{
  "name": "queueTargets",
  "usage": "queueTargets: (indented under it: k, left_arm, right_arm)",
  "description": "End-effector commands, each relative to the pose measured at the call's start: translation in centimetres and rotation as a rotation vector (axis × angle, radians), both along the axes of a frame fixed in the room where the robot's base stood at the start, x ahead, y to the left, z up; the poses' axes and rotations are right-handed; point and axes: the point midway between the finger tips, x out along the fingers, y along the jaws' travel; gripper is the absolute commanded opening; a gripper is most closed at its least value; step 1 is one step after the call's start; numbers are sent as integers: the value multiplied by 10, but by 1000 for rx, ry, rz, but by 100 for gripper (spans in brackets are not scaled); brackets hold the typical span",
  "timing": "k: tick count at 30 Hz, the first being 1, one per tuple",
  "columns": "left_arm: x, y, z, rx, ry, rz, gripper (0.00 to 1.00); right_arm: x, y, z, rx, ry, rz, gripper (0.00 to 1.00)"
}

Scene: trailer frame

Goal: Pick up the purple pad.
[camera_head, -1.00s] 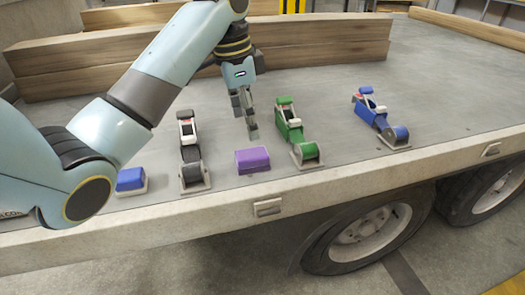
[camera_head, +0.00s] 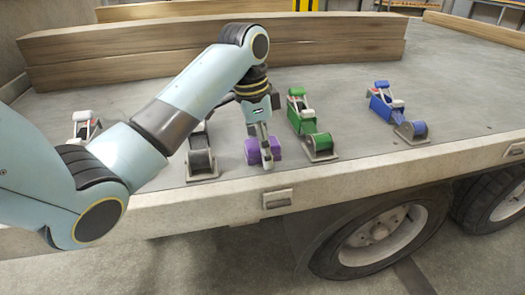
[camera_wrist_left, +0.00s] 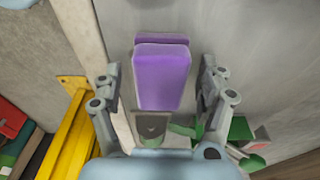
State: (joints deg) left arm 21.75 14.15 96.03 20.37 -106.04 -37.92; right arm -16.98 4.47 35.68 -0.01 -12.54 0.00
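The purple pad (camera_head: 251,153) lies on the trailer bed near its front edge, between the black ratchet and the green ratchet. My left gripper (camera_head: 266,158) reaches down over it from above, and a finger covers part of it in the head view. In the left wrist view the purple pad (camera_wrist_left: 161,78) sits between the two fingers of my left gripper (camera_wrist_left: 160,90), with gaps on both sides. The gripper is open and straddles the pad. My right gripper is in neither view.
A black ratchet (camera_head: 200,160) stands left of the pad, partly behind my left arm. A green ratchet (camera_head: 309,125) stands close on the right, a blue one (camera_head: 397,112) farther right. Wooden beams (camera_head: 330,50) lie behind. The trailer edge (camera_head: 340,170) is in front.

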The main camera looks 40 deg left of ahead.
Motion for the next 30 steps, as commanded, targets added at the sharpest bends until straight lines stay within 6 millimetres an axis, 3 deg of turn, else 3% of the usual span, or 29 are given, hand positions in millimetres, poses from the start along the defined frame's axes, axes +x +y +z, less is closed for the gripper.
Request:
queueTargets:
  k: [2, 15, 23, 30]
  left_arm:
    - [0, 0, 0, 0, 0, 0, 66]
    - [0, 0, 1, 0, 0, 0, 8]
    - [0, 0, 4, 0, -1, 0, 8]
    - [1, 0, 34, -1, -5, 1, 8]
  right_arm:
    - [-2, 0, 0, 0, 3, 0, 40]
    - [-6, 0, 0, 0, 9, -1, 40]
    - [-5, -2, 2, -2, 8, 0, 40]
    - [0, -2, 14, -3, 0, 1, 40]
